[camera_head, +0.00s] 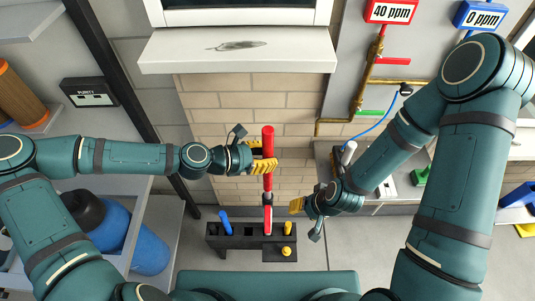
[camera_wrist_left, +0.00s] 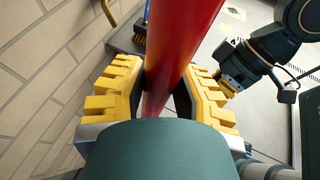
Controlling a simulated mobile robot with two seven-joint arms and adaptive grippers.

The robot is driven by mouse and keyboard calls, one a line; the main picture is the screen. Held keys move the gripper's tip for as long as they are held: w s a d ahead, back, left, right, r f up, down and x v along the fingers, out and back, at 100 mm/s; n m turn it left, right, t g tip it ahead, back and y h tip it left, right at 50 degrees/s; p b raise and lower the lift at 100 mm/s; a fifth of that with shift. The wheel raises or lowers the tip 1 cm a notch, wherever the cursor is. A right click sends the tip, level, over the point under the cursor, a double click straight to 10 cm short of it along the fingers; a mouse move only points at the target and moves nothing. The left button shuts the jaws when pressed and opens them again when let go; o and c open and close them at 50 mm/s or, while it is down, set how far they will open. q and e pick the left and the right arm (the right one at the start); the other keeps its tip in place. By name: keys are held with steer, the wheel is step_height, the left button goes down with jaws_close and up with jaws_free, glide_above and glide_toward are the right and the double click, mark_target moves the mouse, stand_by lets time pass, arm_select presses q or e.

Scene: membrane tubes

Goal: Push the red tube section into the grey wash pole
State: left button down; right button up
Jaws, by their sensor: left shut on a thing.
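The red tube section (camera_head: 267,142) is upright in the middle of the head view. My left gripper (camera_head: 264,165) is shut around it with yellow fingers. The red tube also fills the middle of the left wrist view (camera_wrist_left: 180,40), between the fingers. Directly below the tube, a short grey piece (camera_head: 267,198) shows above a red part (camera_head: 267,222) at the black rack; I cannot tell whether the grey piece is the wash pole or whether it touches the tube. My right gripper (camera_head: 297,205) is to the right of the tube, apart from it; its opening is unclear.
The black rack (camera_head: 225,242) holds a blue piece (camera_head: 224,222) and yellow pieces (camera_head: 287,228). A brick wall (camera_head: 225,105) and white sill (camera_head: 160,52) stand behind. Brass piping (camera_head: 365,75) is at the right. A blue container (camera_head: 150,250) is at the lower left.

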arm_select(q)
steer(key=shift+f+b, duration=1.65)
steer(key=shift+f, duration=1.1)
steer(key=c, duration=0.7)
jaws_free()
steer(key=shift+c, duration=0.2)
steer(key=shift+a, duration=0.1)
steer(key=v, duration=1.1)
steer(key=shift+s+a, duration=0.2)
steer(key=shift+a, duration=0.15)
steer(key=shift+r, duration=0.15)
